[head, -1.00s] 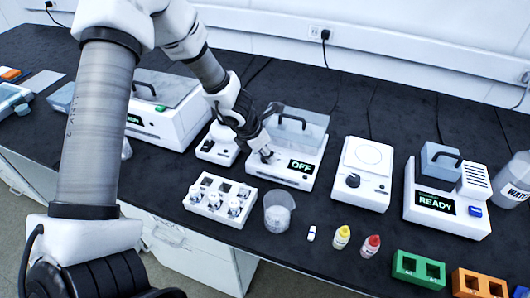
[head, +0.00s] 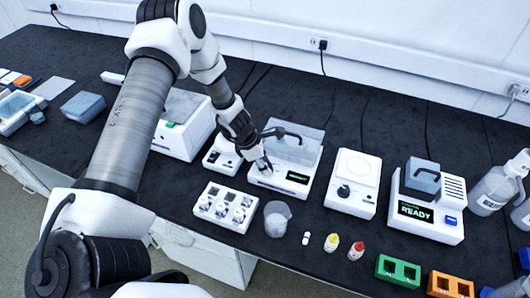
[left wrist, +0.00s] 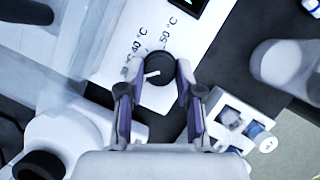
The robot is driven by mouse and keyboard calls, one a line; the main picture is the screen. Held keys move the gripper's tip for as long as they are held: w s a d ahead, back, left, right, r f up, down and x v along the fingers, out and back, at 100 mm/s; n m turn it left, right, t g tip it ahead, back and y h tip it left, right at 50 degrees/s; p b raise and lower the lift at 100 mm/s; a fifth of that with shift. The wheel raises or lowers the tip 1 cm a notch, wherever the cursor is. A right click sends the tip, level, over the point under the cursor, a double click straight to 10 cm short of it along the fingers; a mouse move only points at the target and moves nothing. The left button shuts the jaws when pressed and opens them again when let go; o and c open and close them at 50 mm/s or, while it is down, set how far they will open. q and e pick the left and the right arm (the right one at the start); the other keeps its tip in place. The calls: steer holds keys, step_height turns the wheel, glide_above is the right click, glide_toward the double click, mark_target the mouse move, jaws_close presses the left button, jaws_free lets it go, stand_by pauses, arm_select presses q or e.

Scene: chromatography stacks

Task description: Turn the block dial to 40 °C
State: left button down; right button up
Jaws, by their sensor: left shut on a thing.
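The block heater (head: 277,186) is a white unit with a clear, handled lid (head: 305,148) and a small display (head: 297,177) with green text too small to read. Its dark round dial (left wrist: 155,66) has a white pointer line, toward the left in the left wrist view, near a partly hidden label below the 40 °C mark (left wrist: 138,45). A 50 °C mark (left wrist: 167,34) lies further round. My left gripper (head: 266,165) is shut on the dial, one finger on each side. In the head view, the gripper hides the dial. My right gripper is not in view.
A white vial rack (head: 225,206) and a clear beaker (head: 277,219) stand in front of the block. A small white unit (head: 218,156) is close on its left. A stirrer-like unit with a knob (head: 352,183) stands to the right.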

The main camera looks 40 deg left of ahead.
arm_select(q)
steer(key=m+g+p, duration=0.1)
steer(key=m+p, duration=0.1)
steer(key=m, duration=0.1)
steer(key=shift+m+h+p, duration=0.3)
steer(key=shift+m+p, duration=0.1)
steer(key=shift+w+f+m+g, duration=0.15)
steer(key=shift+m+g, duration=0.45)
steer(key=shift+m, duration=0.3)
steer(key=m+b, duration=0.1)
steer(key=m+g, duration=0.1)
steer(key=m, duration=0.1)
steer(key=shift+f+m+b, duration=0.2)
steer(key=shift+m+b, duration=0.1)
steer(key=shift+b, duration=0.05)
steer(key=m+g+b, duration=0.1)
steer(key=m+b, duration=0.1)
steer(key=m, duration=0.1)
steer(key=shift+w+g, duration=0.1)
steer(key=shift+g, duration=0.2)
steer(key=shift+r+m+b, duration=0.1)
steer(key=shift+m+b, duration=0.3)
steer(key=shift+m, duration=0.4)
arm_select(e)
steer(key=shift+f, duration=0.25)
arm_select(q)
steer(key=shift+g, duration=0.3)
